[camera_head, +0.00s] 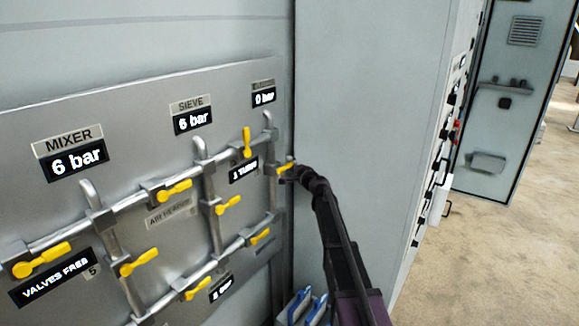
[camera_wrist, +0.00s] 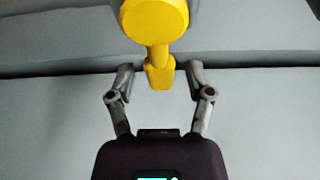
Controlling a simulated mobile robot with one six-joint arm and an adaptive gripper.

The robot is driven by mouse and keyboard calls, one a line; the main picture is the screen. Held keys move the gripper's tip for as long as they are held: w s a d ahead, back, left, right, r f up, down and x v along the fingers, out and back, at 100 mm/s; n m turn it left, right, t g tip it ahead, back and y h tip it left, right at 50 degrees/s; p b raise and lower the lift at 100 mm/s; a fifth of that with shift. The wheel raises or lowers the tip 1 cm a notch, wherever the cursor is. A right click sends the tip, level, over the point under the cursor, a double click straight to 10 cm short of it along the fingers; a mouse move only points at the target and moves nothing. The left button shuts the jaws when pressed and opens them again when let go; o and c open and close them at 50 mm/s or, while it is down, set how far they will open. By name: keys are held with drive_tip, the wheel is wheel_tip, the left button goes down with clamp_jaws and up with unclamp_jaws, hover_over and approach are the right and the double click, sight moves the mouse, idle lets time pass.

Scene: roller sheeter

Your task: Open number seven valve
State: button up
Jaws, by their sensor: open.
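Several yellow valve handles sit on a grey pipe panel (camera_head: 125,92) in the head view. The rightmost upper valve handle (camera_head: 284,168) is at the end of my arm. My gripper (camera_head: 294,174) is beside it. In the wrist view this yellow handle (camera_wrist: 158,20) points down, its narrow end between the two fingers of my gripper (camera_wrist: 160,72). The fingers are open, with a gap on each side of the handle. I cannot read a number seven on any valve, and my gripper partly hides the area around this handle.
Other yellow handles sit close by, including an upright one (camera_head: 247,142) and a lower one (camera_head: 260,237). Pressure displays top the panel, such as the MIXER display (camera_head: 78,161). A tall grey cabinet (camera_head: 375,90) stands right of the panel. Open floor (camera_head: 500,260) lies at the right.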

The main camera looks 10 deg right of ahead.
drive_tip(key=shift+w+a, duration=0.1)
drive_tip(key=shift+w, duration=0.15)
clamp_jaws()
drive_tip(key=shift+d, duration=0.25)
